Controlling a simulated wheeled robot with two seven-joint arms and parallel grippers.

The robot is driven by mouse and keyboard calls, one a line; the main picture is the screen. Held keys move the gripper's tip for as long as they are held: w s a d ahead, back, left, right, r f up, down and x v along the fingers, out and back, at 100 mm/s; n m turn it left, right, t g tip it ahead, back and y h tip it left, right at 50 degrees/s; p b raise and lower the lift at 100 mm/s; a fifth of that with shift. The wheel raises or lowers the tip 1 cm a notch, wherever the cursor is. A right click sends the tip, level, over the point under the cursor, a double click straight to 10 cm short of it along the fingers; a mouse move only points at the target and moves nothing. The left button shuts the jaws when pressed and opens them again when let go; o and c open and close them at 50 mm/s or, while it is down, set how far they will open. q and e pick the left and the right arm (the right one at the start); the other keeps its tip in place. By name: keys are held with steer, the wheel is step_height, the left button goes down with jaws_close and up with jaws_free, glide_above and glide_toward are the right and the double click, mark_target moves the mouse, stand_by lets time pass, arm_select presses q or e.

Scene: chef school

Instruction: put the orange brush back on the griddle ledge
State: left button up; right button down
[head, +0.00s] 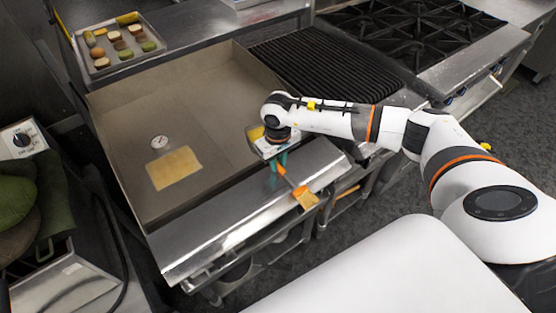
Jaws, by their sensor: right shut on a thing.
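The orange brush (291,185) has an orange handle and a tan bristle head (306,198) that points toward the front right. My right gripper (280,163) is shut on the brush's handle, at the end away from the bristles. The brush is over the griddle ledge (235,214), a shiny metal strip along the front of the griddle (215,130). I cannot tell whether the brush touches the ledge. My left gripper is not in view.
A yellow slab (173,168) and a round dial thermometer (159,142) lie on the griddle. A tray (118,62) of food pieces stands behind it. A ribbed grill (318,66) and burners (412,35) are to the right. The ledge's left part is clear.

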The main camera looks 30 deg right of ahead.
steer(key=c, duration=1.3)
jaws_free()
steer(key=shift+r+p, duration=0.2)
steer(key=shift+p, duration=0.15)
steer(key=shift+r+b, duration=0.35)
steer(key=shift+b, duration=0.05)
steer(key=shift+r+b, duration=1.65)
steer(key=shift+r, duration=3.9)
